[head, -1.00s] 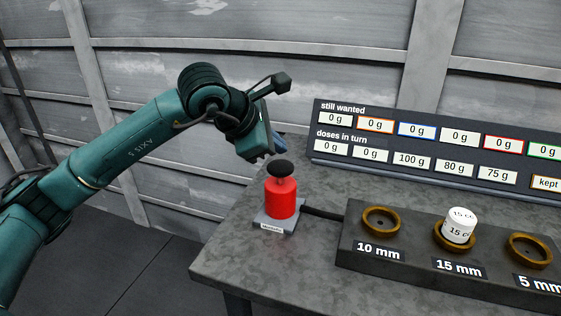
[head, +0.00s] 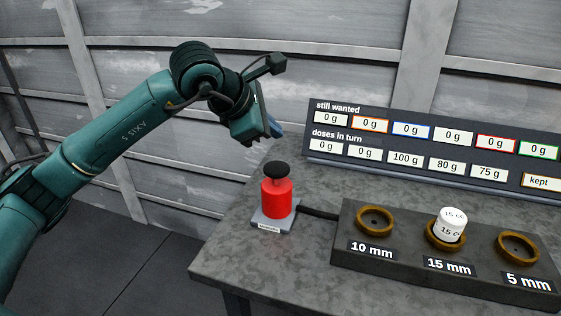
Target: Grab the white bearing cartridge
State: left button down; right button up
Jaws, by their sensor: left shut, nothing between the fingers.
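The white bearing cartridge (head: 452,226), marked "15 cc", stands a little tilted in the middle ring of the dark block, above the "15 mm" label. My left gripper (head: 274,130) is shut and empty. It is up in the air at the left end of the table, above and behind the red plunger device, well to the left of the cartridge. My right gripper is not in view.
A red device (head: 276,197) with a black knob stands on a small plate, cabled to the dark block (head: 400,264). The block's "10 mm" ring (head: 375,221) and "5 mm" ring (head: 518,247) are empty. A display board (head: 430,150) stands behind.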

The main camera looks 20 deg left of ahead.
aim_at(451, 222)
jog(key=k+j, duration=0.65)
jog(key=k, duration=0.25)
